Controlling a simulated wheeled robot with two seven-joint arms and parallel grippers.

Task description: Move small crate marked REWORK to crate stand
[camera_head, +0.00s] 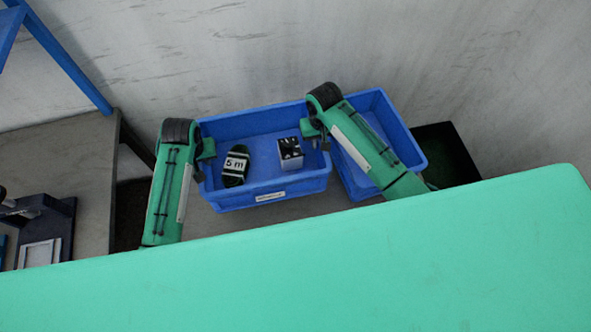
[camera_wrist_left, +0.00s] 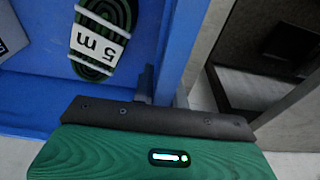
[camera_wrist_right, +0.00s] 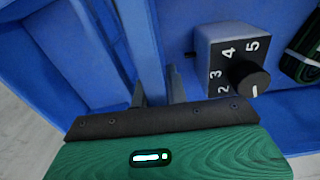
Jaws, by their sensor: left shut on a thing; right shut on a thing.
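A blue crate (camera_head: 300,187) with a small white label (camera_head: 270,197) on its front wall is in the middle of the head view; the lettering is too small to read. Inside it lie a dark green coil marked 5 m (camera_head: 235,166) and a grey box with a dial (camera_head: 290,153). My left gripper (camera_head: 204,158) is shut on the crate's left wall, which also shows in the left wrist view (camera_wrist_left: 178,45). My right gripper (camera_head: 319,138) is shut on its right wall, also in the right wrist view (camera_wrist_right: 178,50). I cannot make out which surface is the crate stand.
A second blue crate (camera_head: 408,142) stands close beside the held crate's right wall. A dark box-like thing (camera_head: 452,150) is beyond it. A grey table (camera_head: 85,165) with a dark device and a blue frame (camera_head: 65,62) are on the left. A pale wall is behind.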

